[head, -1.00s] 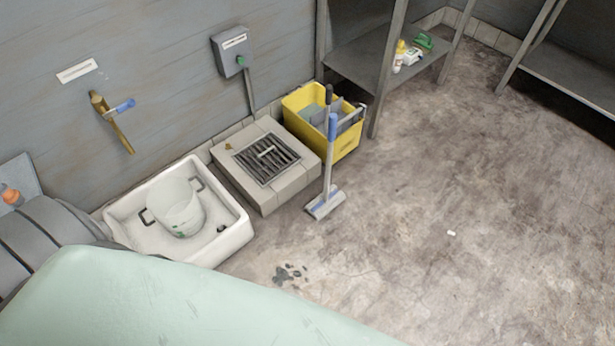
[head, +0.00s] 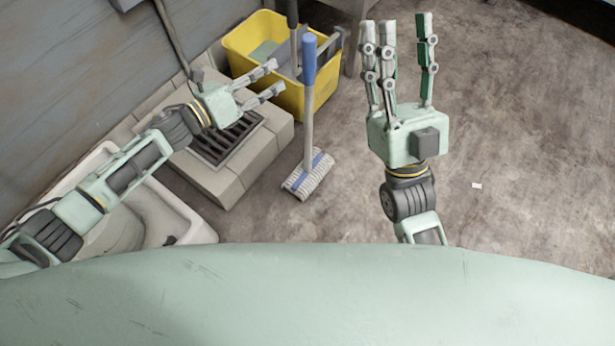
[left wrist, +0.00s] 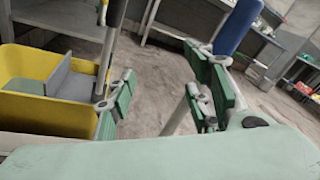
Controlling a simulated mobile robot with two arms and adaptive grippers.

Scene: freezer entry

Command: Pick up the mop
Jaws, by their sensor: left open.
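The mop stands upright on the floor, with a blue grip (head: 309,62), a grey shaft and a blue-and-white head (head: 309,175). My left gripper (head: 279,77) is open and empty just left of the upper shaft, its fingertips pointing toward it and seeming apart from it. In the left wrist view, the mop's blue grip (left wrist: 238,26) rises behind the right-hand fingers, which hide part of the shaft; the space between the fingers (left wrist: 163,92) is empty. My right gripper (head: 402,28) is open and empty, raised right of the mop with its fingers pointing up the picture.
A yellow bucket (head: 240,45) stands behind the mop, with a second dark-gripped pole (head: 292,15) at it. A tiled block with a drain grate (head: 225,135) is left of the mop. A white basin (head: 190,225) is nearer me. Floor to the right is mostly clear.

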